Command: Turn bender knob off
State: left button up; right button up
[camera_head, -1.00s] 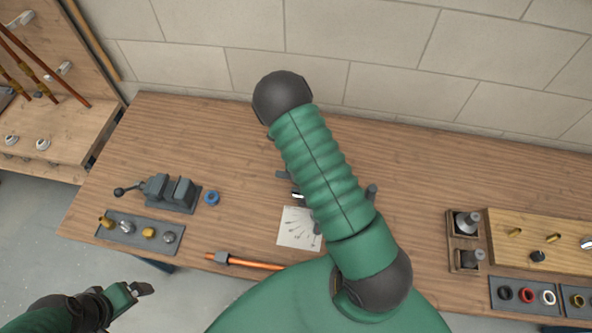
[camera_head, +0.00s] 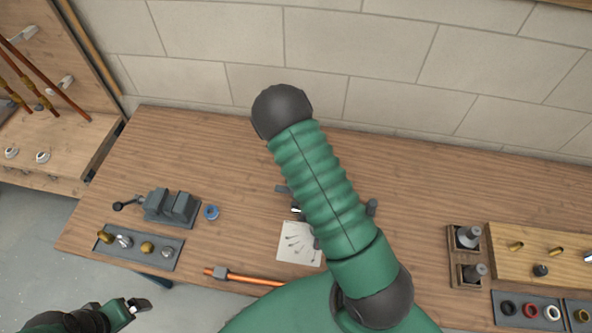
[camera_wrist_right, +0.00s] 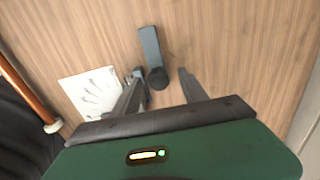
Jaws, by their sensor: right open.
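The bender on the wooden table is mostly hidden behind my right arm in the head view; only small dark grey ends (camera_head: 372,207) show beside the arm. In the right wrist view a dark grey bar (camera_wrist_right: 150,48) with a round dark end (camera_wrist_right: 158,78), seemingly part of the bender, lies ahead of my right gripper (camera_wrist_right: 160,80). The gripper is open. Its fingers appear either side of the round end, with the left finger overlapping other grey parts; contact cannot be told. My left gripper (camera_head: 138,305) is at the lower left, off the table; its jaw state is unclear.
A sheet with drawings (camera_head: 299,243) and a copper pipe (camera_head: 250,280) lie near the front edge. A vise (camera_head: 172,206), blue ring (camera_head: 211,213) and fittings tray (camera_head: 140,246) are left. Holders (camera_head: 467,255) and a fittings board (camera_head: 530,240) stand right. The back is clear.

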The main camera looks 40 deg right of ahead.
notch_tip(320, 180, up, 15)
jog(key=b, duration=0.1)
jog(key=shift+w, duration=0.1)
